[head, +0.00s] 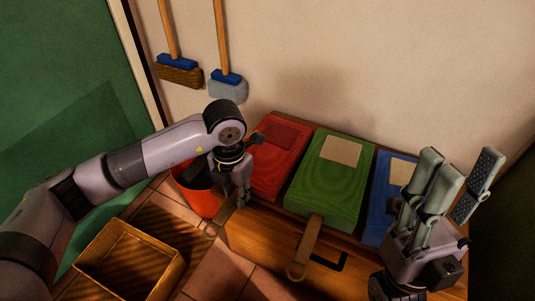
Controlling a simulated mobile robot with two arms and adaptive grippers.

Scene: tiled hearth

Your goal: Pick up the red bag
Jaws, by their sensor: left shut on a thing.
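The red bag (283,158) lies flat at the left end of a row of three bags on a low wooden bench. It has a darker red patch on top. My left gripper (241,203) is at the bag's front left corner, shut on its tan strap (222,217), whose ringed end hangs out below the fingers. My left wrist hides part of the bag's left side. My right gripper (458,165) is open and empty, fingers pointing up, in front of the blue bag at the right.
A green bag (330,192) with a hanging strap (305,248) lies beside the red one, then a blue bag (380,205). A red bucket (198,200) stands left of the wooden bench (265,225). An open wooden box (130,262) is on the tiled floor. Two brushes (180,70) hang on the wall.

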